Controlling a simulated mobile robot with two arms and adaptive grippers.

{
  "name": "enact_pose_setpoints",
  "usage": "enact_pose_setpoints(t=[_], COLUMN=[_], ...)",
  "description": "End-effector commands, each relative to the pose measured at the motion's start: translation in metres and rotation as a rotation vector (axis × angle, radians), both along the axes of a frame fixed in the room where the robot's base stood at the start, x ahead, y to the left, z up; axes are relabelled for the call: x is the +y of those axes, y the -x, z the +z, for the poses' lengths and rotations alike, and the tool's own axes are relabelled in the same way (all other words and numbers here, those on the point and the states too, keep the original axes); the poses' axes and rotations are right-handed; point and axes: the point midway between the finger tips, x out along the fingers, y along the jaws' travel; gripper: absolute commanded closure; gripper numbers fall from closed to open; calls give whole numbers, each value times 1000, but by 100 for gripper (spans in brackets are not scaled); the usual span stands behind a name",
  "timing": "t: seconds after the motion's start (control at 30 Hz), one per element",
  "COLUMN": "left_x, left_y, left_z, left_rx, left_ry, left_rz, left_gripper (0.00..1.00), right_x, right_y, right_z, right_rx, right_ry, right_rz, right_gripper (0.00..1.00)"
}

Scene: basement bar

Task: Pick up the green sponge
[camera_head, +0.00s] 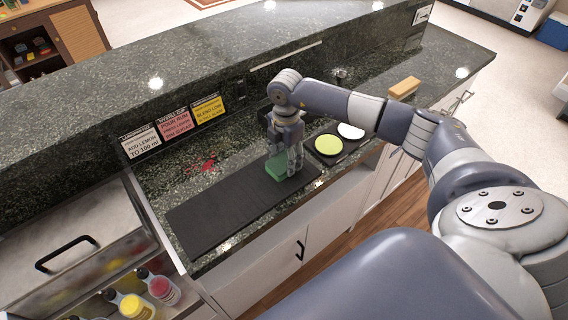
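The green sponge (275,168) lies at the right end of a black mat (220,212) on the dark speckled counter. My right gripper (284,166) points down right at the sponge, and its fingers overlap the sponge in the picture. Part of the sponge is hidden behind the fingers. I cannot tell whether the fingers grip it or only stand around or beside it. My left gripper is not in view.
Sign cards (175,125) lean against the raised ledge. A black tray with a yellow-green disc (328,145) and a white disc (351,130) is right of the mat. A tan block (404,88) lies farther right. A red spill (203,163) marks the counter behind the mat.

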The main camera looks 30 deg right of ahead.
Motion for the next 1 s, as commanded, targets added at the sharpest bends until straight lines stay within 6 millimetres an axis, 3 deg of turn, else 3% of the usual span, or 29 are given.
enact_pose_setpoints(t=[0.43,0.67,1.0], left_x=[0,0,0], left_y=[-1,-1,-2], left_z=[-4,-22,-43], left_rx=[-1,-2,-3], left_ry=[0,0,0], left_rz=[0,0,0], left_gripper=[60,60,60], right_x=[0,0,26], right_y=[-1,-2,71], right_z=[5,33,38], right_rx=[-3,-7,-1], right_ry=[-1,-1,1], right_rz=[0,1,5], right_gripper=[55,55,55])
